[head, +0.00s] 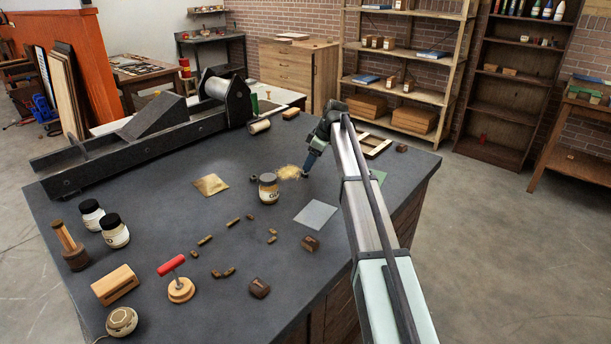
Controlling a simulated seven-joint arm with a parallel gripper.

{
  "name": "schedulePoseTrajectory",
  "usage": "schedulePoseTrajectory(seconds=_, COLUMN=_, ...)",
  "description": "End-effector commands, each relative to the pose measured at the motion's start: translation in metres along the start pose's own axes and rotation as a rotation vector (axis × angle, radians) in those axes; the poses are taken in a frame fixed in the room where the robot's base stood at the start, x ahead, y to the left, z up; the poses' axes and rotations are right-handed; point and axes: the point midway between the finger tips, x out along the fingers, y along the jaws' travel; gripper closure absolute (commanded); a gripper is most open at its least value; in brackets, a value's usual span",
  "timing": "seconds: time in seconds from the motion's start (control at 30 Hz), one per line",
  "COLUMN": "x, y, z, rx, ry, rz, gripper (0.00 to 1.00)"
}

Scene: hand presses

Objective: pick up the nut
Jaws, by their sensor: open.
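I cannot clearly make out a nut in the head view. Several small brown pieces (205,240) lie scattered across the middle of the dark tabletop (180,300), too small to identify. My gripper (305,174) points down close to the tabletop, right beside a straw-coloured pile (289,172) at its left. It is open, and I see nothing held in it, though its fingers are small here. My arm hides part of the table's right side.
A jar labelled glue (268,188) stands just left of my gripper. A grey sheet (315,214) and a brass sheet (211,184) lie flat. A long black press (150,145) fills the back left.

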Motion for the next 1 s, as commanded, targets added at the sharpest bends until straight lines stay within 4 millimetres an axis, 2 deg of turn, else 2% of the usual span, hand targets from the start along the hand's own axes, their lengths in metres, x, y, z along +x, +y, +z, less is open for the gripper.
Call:
schedulePoseTrajectory(seconds=0.3, x=0.040, y=-0.002, z=0.003, rx=0.000, ry=-0.001, rz=-0.002, gripper=0.41)
schedulePoseTrajectory(seconds=0.57, x=0.043, y=-0.002, z=0.003, rx=0.000, ry=-0.001, rz=-0.001, gripper=0.41)
schedulePoseTrajectory(seconds=1.0, x=0.043, y=-0.002, z=0.003, rx=0.000, ry=-0.001, rz=-0.001, gripper=0.81)
